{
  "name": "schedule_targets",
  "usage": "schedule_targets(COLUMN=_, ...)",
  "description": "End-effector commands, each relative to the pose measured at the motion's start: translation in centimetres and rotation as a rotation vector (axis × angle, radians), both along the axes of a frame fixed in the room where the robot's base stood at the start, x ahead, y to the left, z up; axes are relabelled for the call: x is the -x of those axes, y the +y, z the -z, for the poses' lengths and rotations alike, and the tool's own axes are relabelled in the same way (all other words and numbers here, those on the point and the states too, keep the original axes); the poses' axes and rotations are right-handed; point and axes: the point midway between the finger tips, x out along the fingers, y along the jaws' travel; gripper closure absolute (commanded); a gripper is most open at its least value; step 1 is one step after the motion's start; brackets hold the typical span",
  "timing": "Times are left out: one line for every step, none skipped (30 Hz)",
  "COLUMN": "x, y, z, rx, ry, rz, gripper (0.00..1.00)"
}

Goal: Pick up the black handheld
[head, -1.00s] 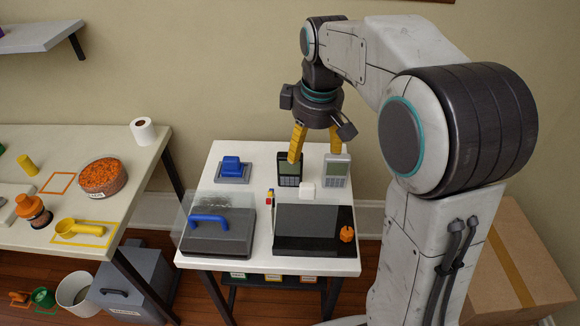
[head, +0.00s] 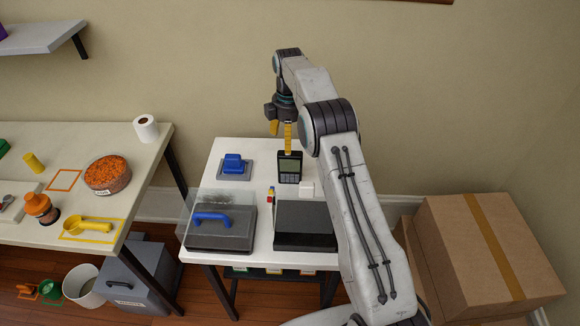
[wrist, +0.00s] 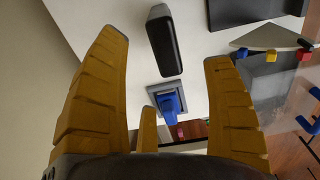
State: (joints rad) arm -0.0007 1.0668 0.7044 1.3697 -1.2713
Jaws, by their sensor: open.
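The black handheld (head: 289,168) stands upright near the back of the white table, its screen and keys facing the head camera. In the wrist view the black handheld (wrist: 165,45) shows end-on, between and beyond the yellow fingers. My gripper (head: 281,133) is open and empty, above and slightly behind the handheld in the head view. In the wrist view my gripper (wrist: 166,52) has its fingers spread wide, with no visible contact with the handheld.
A blue block on a grey pad (head: 234,166) is left of the handheld. A clear-sided case with a blue handle (head: 222,232) and a black box (head: 303,224) are in front. My arm covers the table's right side.

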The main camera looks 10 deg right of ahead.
Motion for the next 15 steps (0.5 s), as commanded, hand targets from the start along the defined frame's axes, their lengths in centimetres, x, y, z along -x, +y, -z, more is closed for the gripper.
schedule_targets(x=0.0, y=0.0, z=0.5, rx=0.000, ry=0.003, rz=-0.003, gripper=0.25)
schedule_targets(x=0.0, y=0.0, z=0.7, rx=0.000, ry=0.004, rz=-0.004, gripper=0.25)
schedule_targets(x=0.0, y=0.0, z=1.0, rx=0.000, ry=0.003, rz=-0.004, gripper=0.25)
schedule_targets(x=0.0, y=0.0, z=1.3, rx=0.000, ry=0.003, rz=-0.004, gripper=0.25)
schedule_targets(x=0.0, y=0.0, z=1.5, rx=0.000, ry=0.003, rz=-0.004, gripper=0.25)
schedule_targets(x=0.0, y=0.0, z=1.8, rx=0.000, ry=0.003, rz=-0.004, gripper=0.25)
schedule_targets(x=0.0, y=0.0, z=2.0, rx=0.000, ry=0.002, rz=-0.004, gripper=0.25)
schedule_targets(x=0.0, y=-0.1, z=2.2, rx=0.000, ry=0.002, rz=-0.003, gripper=0.25)
schedule_targets(x=0.0, y=-0.1, z=2.4, rx=0.000, ry=0.003, rz=-0.003, gripper=0.25)
schedule_targets(x=0.1, y=-0.1, z=2.7, rx=0.000, ry=0.003, rz=-0.003, gripper=0.25)
schedule_targets(x=0.1, y=-0.2, z=3.0, rx=0.000, ry=0.004, rz=-0.003, gripper=0.25)
schedule_targets(x=0.2, y=-0.2, z=3.5, rx=0.000, ry=0.005, rz=-0.003, gripper=0.25)
schedule_targets(x=0.2, y=-0.3, z=3.8, rx=-0.001, ry=0.005, rz=-0.002, gripper=0.25)
schedule_targets(x=0.2, y=-0.3, z=4.2, rx=0.000, ry=0.006, rz=-0.002, gripper=0.25)
schedule_targets(x=0.2, y=-0.3, z=4.7, rx=0.000, ry=0.004, rz=-0.002, gripper=0.25)
